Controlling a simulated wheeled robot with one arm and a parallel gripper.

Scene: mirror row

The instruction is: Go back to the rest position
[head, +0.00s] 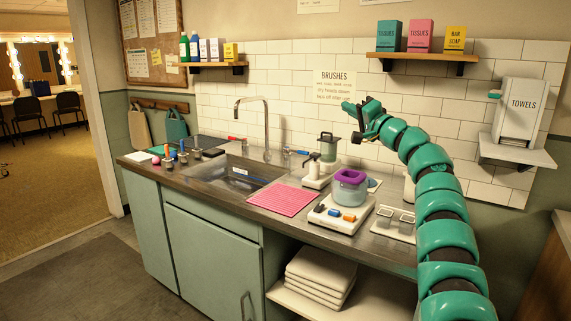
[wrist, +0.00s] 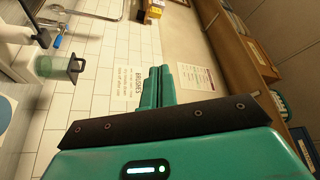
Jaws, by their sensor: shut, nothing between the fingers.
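My gripper (head: 349,107) is raised in front of the tiled wall, above the right part of the counter. In the wrist view its fingers (wrist: 157,88) are together with nothing between them. In the head view my teal segmented arm comes up from the lower right and bends over to the left at the top. The gripper is apart from the counter and from the things on it.
A shelf (head: 425,57) with boxes hangs above. A towel dispenser (head: 517,112) is right of my arm.

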